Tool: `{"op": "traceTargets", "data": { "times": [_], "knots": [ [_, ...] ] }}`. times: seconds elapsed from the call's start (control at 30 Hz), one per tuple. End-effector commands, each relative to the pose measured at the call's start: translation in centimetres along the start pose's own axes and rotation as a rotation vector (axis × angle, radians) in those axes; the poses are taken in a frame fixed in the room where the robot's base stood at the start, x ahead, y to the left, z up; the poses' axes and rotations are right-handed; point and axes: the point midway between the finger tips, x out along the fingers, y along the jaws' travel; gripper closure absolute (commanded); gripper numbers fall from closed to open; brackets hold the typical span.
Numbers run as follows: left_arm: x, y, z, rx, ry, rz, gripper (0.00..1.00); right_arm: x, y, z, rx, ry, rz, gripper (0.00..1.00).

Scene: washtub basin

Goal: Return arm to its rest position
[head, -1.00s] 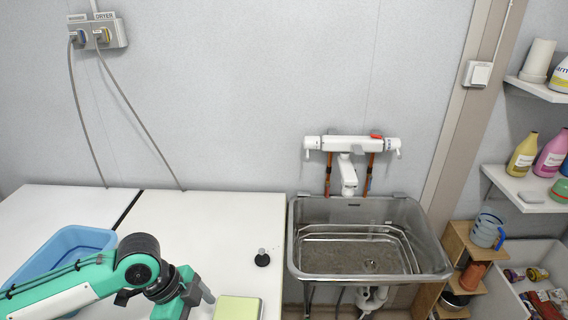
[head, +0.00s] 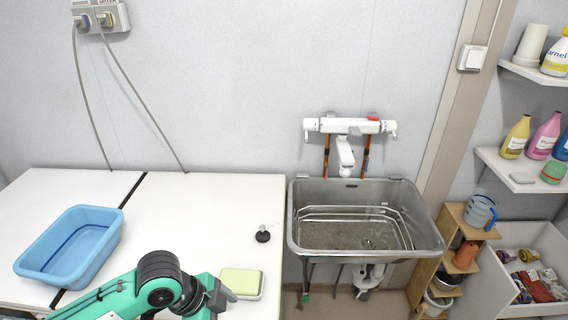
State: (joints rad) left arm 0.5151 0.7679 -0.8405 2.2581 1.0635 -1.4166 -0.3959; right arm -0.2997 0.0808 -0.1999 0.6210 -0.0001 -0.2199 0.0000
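My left arm comes in from the bottom left in the head view, over the front of the white worktop. My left gripper (head: 222,296) is at the bottom edge, close to the left side of a yellow-green sponge-like block (head: 241,282). Whether it touches the block cannot be told. Its fingers are seen edge-on and partly cut off, so their opening is unclear. My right gripper is not in view.
A blue tub (head: 72,246) stands on the left of the white worktop (head: 190,215). A small black stopper (head: 263,236) lies near the right edge. A metal sink basin (head: 366,217) with a wall tap (head: 345,150) is right of it. Shelves (head: 525,165) stand far right.

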Motion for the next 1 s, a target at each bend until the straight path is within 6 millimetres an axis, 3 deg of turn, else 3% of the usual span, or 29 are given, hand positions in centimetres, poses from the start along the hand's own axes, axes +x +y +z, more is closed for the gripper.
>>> {"op": "traceTargets", "data": {
  "times": [0.27, 0.47, 0.67, 1.0],
  "knots": [
    [2.7, 2.2, -1.4, -0.197, 0.080, -0.109, 0.11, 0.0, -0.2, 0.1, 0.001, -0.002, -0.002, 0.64],
    [3.6, 3.3, -0.1, -0.415, 0.098, -0.201, 0.11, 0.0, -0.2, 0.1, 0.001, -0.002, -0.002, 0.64],
    [4.2, 5.2, 3.4, -0.682, 0.064, -0.294, 0.11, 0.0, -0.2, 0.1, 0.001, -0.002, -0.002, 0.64],
    [3.9, 10.4, 11.3, -1.085, -0.096, -0.427, 0.11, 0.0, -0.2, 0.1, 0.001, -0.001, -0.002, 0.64]
  ]
}}
